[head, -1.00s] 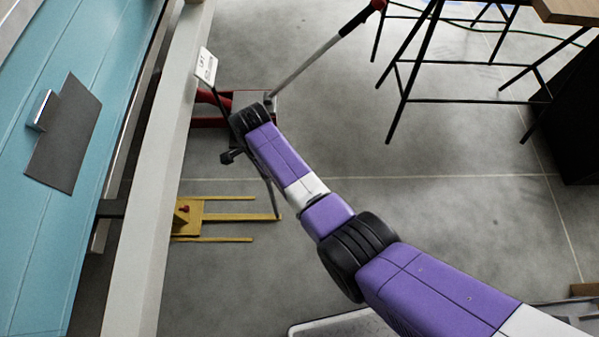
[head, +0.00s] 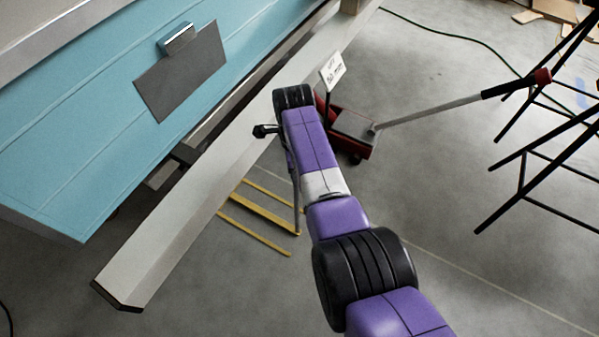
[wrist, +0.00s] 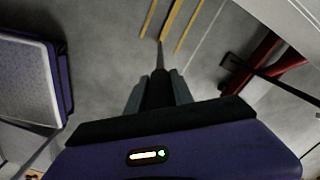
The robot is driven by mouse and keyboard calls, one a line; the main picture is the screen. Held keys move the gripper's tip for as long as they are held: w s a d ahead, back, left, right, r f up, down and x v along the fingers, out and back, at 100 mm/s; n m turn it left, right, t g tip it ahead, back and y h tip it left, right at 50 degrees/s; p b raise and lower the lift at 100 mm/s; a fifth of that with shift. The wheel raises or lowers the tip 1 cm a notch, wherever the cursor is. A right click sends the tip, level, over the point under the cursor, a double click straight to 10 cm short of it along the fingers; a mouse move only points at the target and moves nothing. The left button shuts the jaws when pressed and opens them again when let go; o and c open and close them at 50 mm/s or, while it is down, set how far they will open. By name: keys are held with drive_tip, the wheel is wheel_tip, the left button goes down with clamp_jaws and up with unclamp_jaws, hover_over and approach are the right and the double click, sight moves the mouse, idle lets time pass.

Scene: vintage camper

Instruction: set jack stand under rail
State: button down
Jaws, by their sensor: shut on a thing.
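The rail is the long pale grey beam (head: 190,203) along the lower edge of the blue camper. Yellow bars (head: 265,214), apparently the jack stand's base, lie on the floor beside and partly beneath it; the rail hides their far end. The bars also show in the wrist view (wrist: 172,20). A thin dark rod (head: 296,200) rises from the end of the middle bar towards my wrist. My gripper (wrist: 158,90) is shut on this rod, above the floor. My own wrist hides most of the gripper in the head view.
A red floor jack (head: 352,130) with a long handle (head: 440,110) stands at the rail's far part, near a white sign (head: 333,70). Black stool legs (head: 545,150) stand at the right. A dark cable (head: 450,40) crosses the floor behind.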

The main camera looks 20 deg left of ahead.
drive_tip(key=c, duration=1.1)
unclamp_jaws()
wheel_tip(320, 180, up, 8)
drive_tip(key=p, duration=0.3)
drive_tip(key=shift+f, duration=0.1)
